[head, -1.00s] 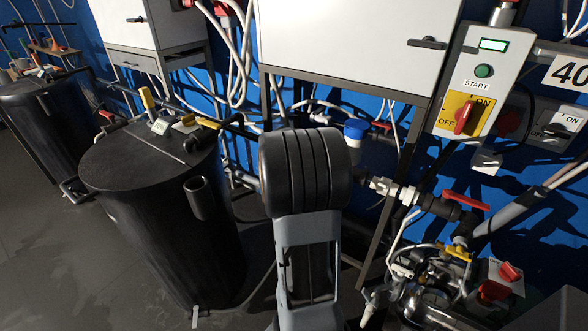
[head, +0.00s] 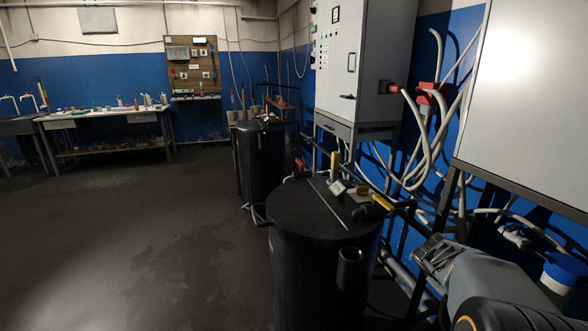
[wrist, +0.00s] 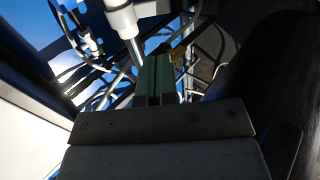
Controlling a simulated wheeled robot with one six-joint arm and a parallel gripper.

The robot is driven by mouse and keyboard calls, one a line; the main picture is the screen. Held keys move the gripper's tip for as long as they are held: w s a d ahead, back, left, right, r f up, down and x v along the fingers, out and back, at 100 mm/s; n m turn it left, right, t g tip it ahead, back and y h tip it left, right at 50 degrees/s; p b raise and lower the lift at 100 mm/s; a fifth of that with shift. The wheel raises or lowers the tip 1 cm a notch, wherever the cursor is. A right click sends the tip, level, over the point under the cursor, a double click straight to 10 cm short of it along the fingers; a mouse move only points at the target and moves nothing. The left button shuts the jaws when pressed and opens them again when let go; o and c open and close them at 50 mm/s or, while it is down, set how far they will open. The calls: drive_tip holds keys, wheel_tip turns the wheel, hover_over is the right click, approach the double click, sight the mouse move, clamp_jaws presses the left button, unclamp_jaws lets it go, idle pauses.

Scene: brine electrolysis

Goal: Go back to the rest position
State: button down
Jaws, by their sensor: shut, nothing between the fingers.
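My gripper (wrist: 156,76) shows in the wrist view as two green fingers close together, with nothing held between them. White and dark pipes lie beyond the fingertips, and a large dark surface fills the right side of that view. In the head view my arm reaches in at the lower right, beside the black tank (head: 318,255) and in front of the wall pipes. I cannot make out the fingertips there.
Another black tank (head: 262,160) stands farther back. A grey cabinet (head: 345,75) and a white panel (head: 530,100) are on the right, with hoses below. A workbench (head: 105,117) is at the far wall. Open floor (head: 130,240) lies on the left.

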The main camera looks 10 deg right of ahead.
drive_tip(key=b+x, duration=0.2)
drive_tip(key=x, duration=1.1)
drive_tip(key=shift+d+f, duration=0.2)
drive_tip(key=shift+d, duration=0.05)
drive_tip(key=shift+a, duration=0.1)
